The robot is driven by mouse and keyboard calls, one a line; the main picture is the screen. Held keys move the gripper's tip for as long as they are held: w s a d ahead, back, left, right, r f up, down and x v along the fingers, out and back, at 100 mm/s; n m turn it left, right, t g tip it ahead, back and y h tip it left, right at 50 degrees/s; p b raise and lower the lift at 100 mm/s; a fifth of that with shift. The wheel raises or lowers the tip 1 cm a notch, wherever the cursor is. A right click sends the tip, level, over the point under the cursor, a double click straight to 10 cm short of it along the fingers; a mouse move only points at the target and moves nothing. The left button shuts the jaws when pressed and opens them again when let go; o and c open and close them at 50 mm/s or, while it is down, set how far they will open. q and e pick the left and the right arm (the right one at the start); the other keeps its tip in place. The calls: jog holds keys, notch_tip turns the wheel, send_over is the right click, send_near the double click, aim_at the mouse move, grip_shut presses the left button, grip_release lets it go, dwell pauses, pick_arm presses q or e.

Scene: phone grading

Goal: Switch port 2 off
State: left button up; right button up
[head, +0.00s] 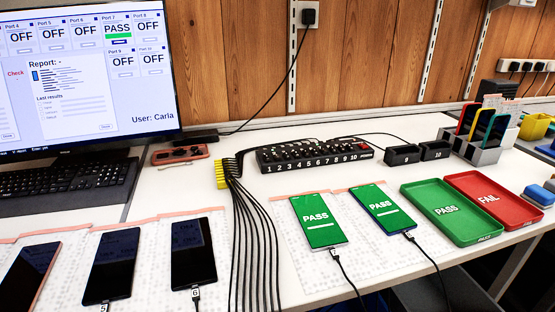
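A black switch box (315,155) with a row of knobs or switches lies at the back middle of the white table, numbered 1 to 10 along its front. The label 2 (280,168) is second from the left; the switch positions are too small to tell. The monitor (85,70) at the upper left shows port 7 as PASS and ports 4, 5, 6, 8, 9 and 10 as OFF. Any tile for port 2 is outside the picture. Neither of my grippers is in view.
Black cables (258,240) run from a yellow clip (222,174) to the front edge. Dark phones (193,252) lie at left. Two green PASS phones (318,220) lie near a green tray (447,236) and a red FAIL tray (515,217). Two black blocks (403,156) stand right of the box.

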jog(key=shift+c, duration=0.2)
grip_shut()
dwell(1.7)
